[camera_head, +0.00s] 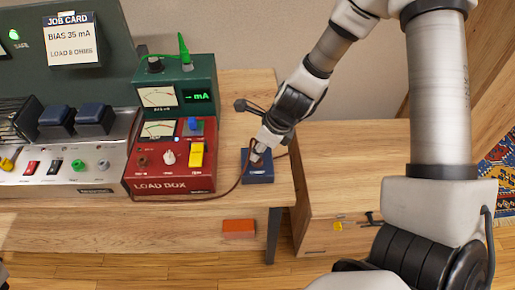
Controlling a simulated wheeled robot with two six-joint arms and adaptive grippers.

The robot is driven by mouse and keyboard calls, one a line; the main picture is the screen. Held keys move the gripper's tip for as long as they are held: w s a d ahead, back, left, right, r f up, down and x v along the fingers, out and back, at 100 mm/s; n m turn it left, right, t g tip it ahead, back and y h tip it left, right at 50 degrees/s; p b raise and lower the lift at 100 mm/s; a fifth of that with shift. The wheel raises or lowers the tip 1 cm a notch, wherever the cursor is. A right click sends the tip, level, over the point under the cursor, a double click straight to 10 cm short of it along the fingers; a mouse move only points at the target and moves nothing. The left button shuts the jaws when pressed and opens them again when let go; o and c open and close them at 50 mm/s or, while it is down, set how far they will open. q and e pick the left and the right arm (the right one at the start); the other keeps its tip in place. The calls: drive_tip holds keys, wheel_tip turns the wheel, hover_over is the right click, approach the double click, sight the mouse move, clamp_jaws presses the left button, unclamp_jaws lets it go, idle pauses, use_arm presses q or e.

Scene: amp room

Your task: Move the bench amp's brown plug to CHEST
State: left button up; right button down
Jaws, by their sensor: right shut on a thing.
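My right gripper (257,151) comes down from the upper right and is shut at the top of a small dark blue box (261,179) near the bench's right end. What it holds is mostly hidden by the fingers; a brown-red lead (236,185) runs from there, so it appears to be the brown plug. I cannot tell whether the plug is seated in the box or just above it. The box's small pale label is too small to read. The bench amp (80,178) is at the left, with coloured jacks on its silver front.
A red load box (172,185) stands left of the blue box, with a green meter (200,70) behind it. A wooden cabinet (350,150) with a yellow tag is at the right. An orange-red block (239,228) lies below the bench's front edge.

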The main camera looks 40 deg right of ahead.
drive_tip(key=shift+f+b, duration=0.3)
drive_tip(key=shift+f, duration=0.05)
drive_tip(key=c, duration=0.9)
unclamp_jaws()
drive_tip(key=shift+c, duration=0.2)
drive_tip(key=shift+r, duration=0.1)
